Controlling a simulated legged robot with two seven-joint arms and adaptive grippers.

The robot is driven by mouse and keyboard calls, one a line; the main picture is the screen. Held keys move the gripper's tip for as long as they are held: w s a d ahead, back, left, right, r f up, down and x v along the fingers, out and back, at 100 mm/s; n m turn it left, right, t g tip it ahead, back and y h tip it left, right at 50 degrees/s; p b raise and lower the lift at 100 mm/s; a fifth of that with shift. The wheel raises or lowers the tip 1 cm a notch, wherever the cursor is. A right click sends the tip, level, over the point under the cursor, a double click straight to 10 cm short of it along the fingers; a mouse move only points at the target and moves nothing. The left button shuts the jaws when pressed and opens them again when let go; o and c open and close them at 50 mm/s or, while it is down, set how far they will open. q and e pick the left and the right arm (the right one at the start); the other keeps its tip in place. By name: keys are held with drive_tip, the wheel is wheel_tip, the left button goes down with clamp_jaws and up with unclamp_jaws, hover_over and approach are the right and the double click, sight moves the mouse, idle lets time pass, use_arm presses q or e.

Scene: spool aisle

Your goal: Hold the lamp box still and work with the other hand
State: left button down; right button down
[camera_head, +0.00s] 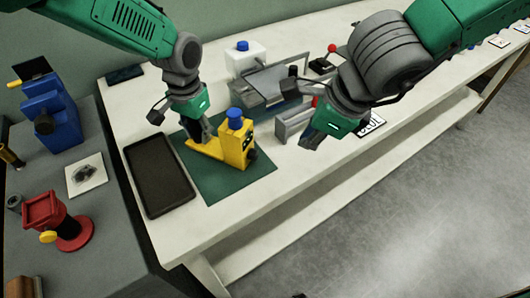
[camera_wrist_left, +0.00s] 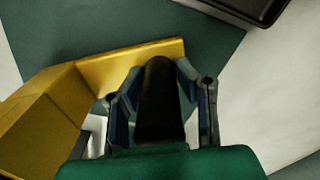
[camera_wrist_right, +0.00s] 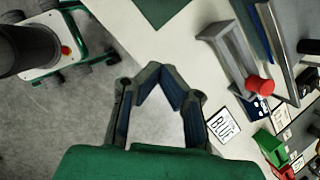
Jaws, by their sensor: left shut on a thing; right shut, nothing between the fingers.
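The lamp box (camera_head: 235,150) is yellow, with a blue knob (camera_head: 235,119) on top and a low yellow base reaching left. It stands on a green mat (camera_head: 255,184). My left gripper (camera_head: 203,136) is shut on a dark upright grip above the base. The left wrist view shows the black rounded grip (camera_wrist_left: 160,105) between the fingers, with the yellow base (camera_wrist_left: 155,55) beyond. My right gripper (camera_head: 308,139) is shut and empty, to the right of the box and apart from it. Its fingertips (camera_wrist_right: 157,72) meet in the right wrist view.
A black tray (camera_head: 160,175) lies left of the mat. A grey bracket (camera_head: 293,119), a white box with a blue cap (camera_head: 245,58) and a red-knobbed lever (camera_head: 325,61) stand behind. A grey side table with a blue device (camera_head: 50,118) is at left. The front bench strip is clear.

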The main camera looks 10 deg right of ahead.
sight(253, 155)
drive_tip(key=shift+s+a+r+m+g+y, duration=0.15)
drive_tip(key=shift+s+a+r+m, duration=0.15)
drive_tip(key=shift+r+m, duration=0.15)
drive_tip(key=shift+s+a+r+m+g+y, duration=0.2)
drive_tip(key=shift+a+r+m, duration=0.1)
drive_tip(key=shift+m, duration=0.25)
drive_tip(key=x, duration=0.9)
drive_tip(key=shift+w+f, duration=0.1)
drive_tip(key=shift+f, duration=0.3)
drive_tip(key=shift+w+a+f, duration=0.15)
drive_tip(key=shift+w+a, duration=0.95)
drive_tip(key=shift+a, duration=0.15)
drive_tip(key=shift+w+a, duration=0.25)
drive_tip(key=shift+a, duration=0.1)
